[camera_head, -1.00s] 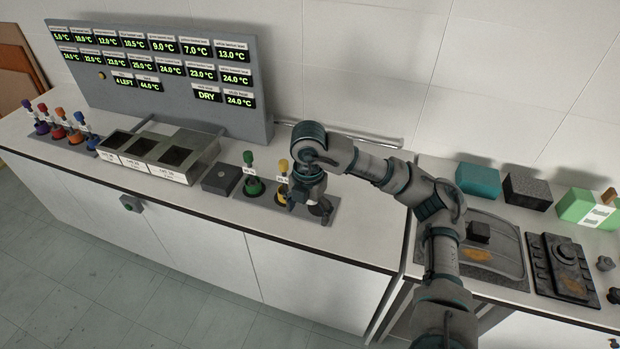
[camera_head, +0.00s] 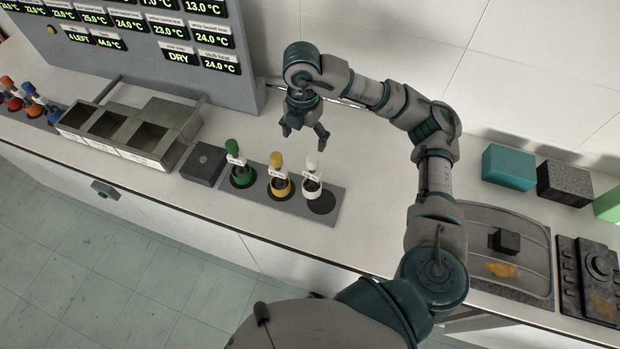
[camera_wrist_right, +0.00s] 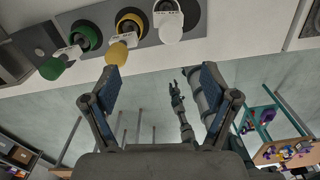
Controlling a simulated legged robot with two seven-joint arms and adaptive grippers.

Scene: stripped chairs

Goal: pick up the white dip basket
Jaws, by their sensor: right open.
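The white dip basket (camera_head: 312,186) stands upright on a grey mat (camera_head: 338,192) on the counter, at the right end of a row with the yellow basket (camera_head: 279,184) and the green basket (camera_head: 241,174). My right gripper (camera_head: 305,145) is open and empty, above and behind the white basket and apart from it. In the right wrist view the white basket (camera_wrist_right: 168,22) is at the top, beyond the open fingers (camera_wrist_right: 158,80). My left gripper is not in view.
A dark block (camera_head: 203,163) and a bath with several wells (camera_head: 128,130) stand left of the row. A display panel (camera_head: 180,40) rises behind. A teal block (camera_head: 508,167) and a tray (camera_head: 490,250) lie to the right. Counter right of the mat is clear.

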